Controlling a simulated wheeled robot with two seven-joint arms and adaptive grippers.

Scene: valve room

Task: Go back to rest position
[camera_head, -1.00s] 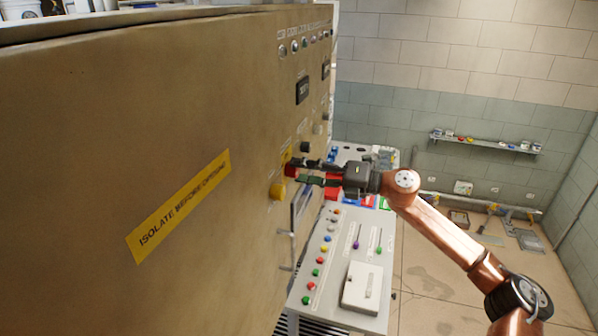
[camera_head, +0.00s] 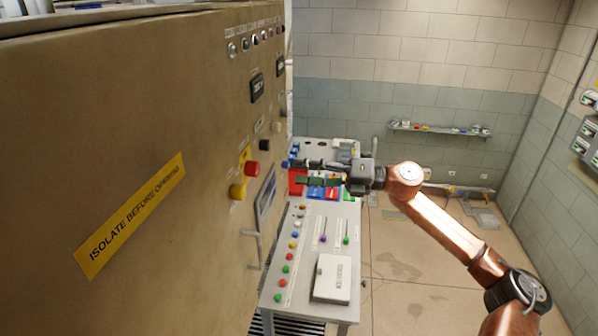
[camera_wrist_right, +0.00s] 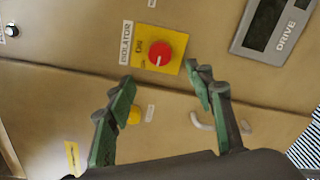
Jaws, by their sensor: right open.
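My right gripper (camera_head: 312,172) is open and empty, a short way to the right of the tan cabinet's face in the head view. Its green-padded fingers also show in the right wrist view (camera_wrist_right: 165,100), apart from each other with nothing between them. Ahead of them on the cabinet is a red isolator knob (camera_wrist_right: 160,54) on a yellow plate (camera_wrist_right: 142,40). The red knob (camera_head: 252,168) also shows in the head view, with a yellow knob (camera_head: 237,191) below it. My left gripper is not in view.
The tan cabinet (camera_head: 110,120) fills the left side. A grey console (camera_head: 318,225) with buttons, sliders and a white box (camera_head: 333,278) stands below my right arm. A wall shelf (camera_head: 440,129) holds small items. Open floor (camera_head: 400,285) lies at the right.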

